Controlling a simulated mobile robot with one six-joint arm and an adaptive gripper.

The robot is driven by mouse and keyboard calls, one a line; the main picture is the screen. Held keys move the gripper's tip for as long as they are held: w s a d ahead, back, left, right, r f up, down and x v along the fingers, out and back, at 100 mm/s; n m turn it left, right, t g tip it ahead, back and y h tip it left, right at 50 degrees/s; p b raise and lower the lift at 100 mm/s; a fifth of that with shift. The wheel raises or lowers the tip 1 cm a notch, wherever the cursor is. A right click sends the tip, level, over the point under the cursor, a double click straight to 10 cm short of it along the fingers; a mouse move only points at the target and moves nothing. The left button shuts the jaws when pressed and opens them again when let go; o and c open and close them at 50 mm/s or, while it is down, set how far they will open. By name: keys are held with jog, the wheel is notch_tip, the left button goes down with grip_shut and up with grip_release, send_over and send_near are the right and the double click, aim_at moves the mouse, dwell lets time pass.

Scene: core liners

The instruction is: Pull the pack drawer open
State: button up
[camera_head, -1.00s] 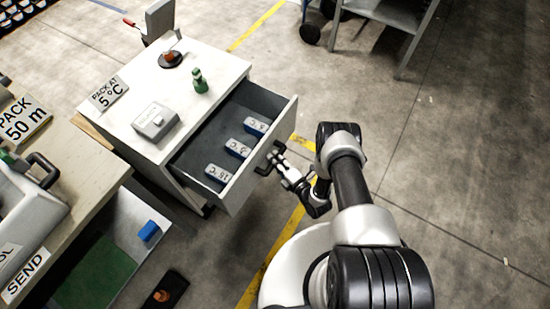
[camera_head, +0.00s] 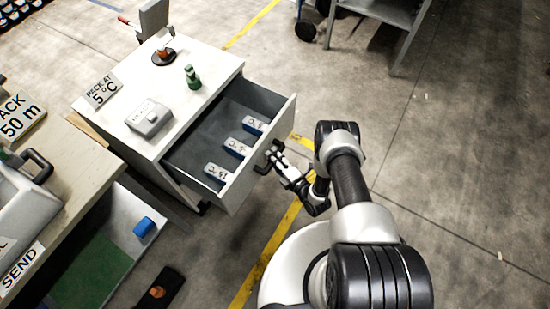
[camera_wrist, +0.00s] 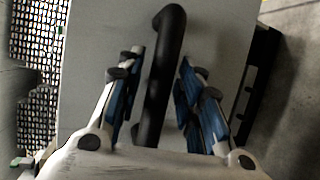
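The pack drawer (camera_head: 262,180) stands well out of the white cabinet, and its inside shows from above. Its dark bar handle (camera_head: 268,158) is on the drawer's grey front. My gripper (camera_head: 279,163) is at the handle, in front of the drawer. In the wrist view, the handle (camera_wrist: 165,75) runs between my two blue-padded fingers (camera_wrist: 160,95). The fingers are apart, with a gap visible on each side of the handle. Contact with the handle's far parts cannot be told. Several labelled blue-and-white packs (camera_head: 238,147) lie in the drawer.
On the cabinet top (camera_head: 185,103) are a grey box (camera_head: 149,118), a green figure (camera_head: 192,77) and a "pack at 5 °C" sign (camera_head: 103,90). A bench with a send sign (camera_head: 22,272) stands at left. The floor at right is clear below a grey cart (camera_head: 385,20).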

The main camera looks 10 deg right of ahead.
jog(key=shift+o, duration=0.4)
jog(key=v, duration=1.2)
